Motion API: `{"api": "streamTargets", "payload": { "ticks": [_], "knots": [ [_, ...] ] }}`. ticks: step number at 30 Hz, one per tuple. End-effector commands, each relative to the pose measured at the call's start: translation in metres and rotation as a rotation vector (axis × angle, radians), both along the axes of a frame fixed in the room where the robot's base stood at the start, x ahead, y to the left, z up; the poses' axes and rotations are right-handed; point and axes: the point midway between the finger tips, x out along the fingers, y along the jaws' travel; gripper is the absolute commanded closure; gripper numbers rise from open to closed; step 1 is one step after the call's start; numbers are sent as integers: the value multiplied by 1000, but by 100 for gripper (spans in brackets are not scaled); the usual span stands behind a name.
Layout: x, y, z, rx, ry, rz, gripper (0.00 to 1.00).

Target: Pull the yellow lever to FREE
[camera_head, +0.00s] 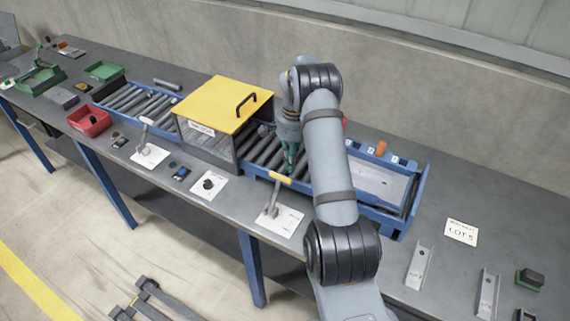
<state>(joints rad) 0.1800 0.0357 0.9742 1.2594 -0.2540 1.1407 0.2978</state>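The yellow lever (281,178) has a yellow grip on a grey stem, which rises from a white base plate (287,222) at the table's front edge. The writing on the plate is too small to read. My gripper (289,170) points down with its greenish fingers just above and behind the yellow grip. I cannot tell whether the fingers touch the grip, or whether they are open or shut. My arm hides part of the conveyor behind it.
A roller conveyor (258,150) runs behind the lever, with a yellow-topped box (222,100) over it. A second lever (145,130) and a black knob (208,184) stand to the left. A blue-framed tray (419,188) and metal brackets (419,267) lie to the right.

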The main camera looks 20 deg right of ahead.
Motion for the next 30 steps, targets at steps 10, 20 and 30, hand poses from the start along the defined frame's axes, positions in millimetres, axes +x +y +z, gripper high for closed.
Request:
{"api": "streamTargets", "payload": {
  "ticks": [10, 20, 30],
  "knots": [
    [-21, 25, 20, 0, -1, 1, 100],
    [-23, 27, 19, 0, -1, 1, 100],
    [-27, 17, 19, -26, -25, -19, 100]
  ]
}}
